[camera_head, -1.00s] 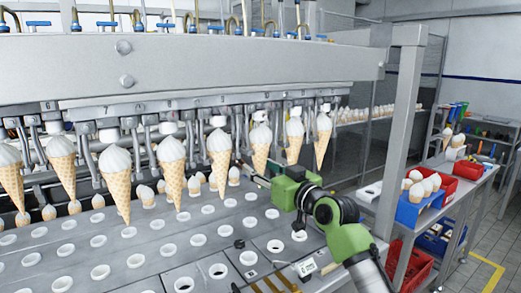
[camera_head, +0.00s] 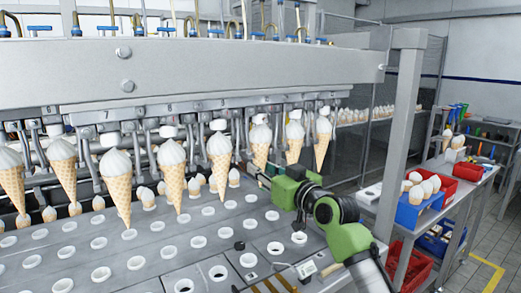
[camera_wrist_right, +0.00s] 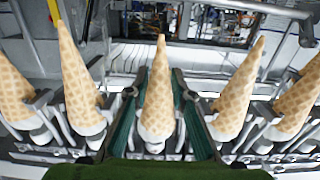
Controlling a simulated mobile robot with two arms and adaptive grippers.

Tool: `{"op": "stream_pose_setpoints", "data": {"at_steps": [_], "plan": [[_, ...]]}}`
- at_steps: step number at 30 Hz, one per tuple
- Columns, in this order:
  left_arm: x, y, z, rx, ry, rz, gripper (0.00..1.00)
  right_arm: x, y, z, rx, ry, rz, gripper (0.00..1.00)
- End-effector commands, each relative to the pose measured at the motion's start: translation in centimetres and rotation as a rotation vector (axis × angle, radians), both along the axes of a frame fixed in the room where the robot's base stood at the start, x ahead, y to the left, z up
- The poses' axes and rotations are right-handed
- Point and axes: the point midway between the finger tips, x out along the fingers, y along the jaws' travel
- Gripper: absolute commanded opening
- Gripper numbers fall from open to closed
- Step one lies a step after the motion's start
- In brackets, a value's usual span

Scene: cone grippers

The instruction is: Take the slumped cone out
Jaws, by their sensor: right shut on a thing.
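A row of cream-topped wafer cones hangs under the metal machine head, tips down, in small metal grippers. My right gripper (camera_head: 262,180) reaches in from the right and is at the lower part of one cone (camera_head: 259,155) in the row. In the right wrist view, the green fingers of my right gripper (camera_wrist_right: 158,105) are shut on this cone (camera_wrist_right: 158,85), one on each side. Its white top (camera_wrist_right: 156,134) is partly visible, still up by the metal holder. I cannot clearly tell whether its cream is slumped. My left gripper is not in view.
Neighbouring cones (camera_head: 219,158) (camera_head: 294,140) hang close on both sides. Below is a grey plate (camera_head: 150,245) with rows of white-rimmed holes. A metal post (camera_head: 397,140) stands at the right. Beyond it, a side table carries a blue holder (camera_head: 413,212) and red bin (camera_head: 468,170).

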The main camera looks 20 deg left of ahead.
Motion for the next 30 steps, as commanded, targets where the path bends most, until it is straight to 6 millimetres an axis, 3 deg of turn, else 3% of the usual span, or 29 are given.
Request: {"op": "stream_pose_setpoints", "data": {"at_steps": [8,30], "plan": [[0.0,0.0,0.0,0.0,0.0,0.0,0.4,0.0,-0.1,0.1,0.001,-0.001,-0.001,0.12],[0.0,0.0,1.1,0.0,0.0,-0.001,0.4,-2.3,-3.0,0.1,0.001,-0.001,-0.001,0.12]]}}
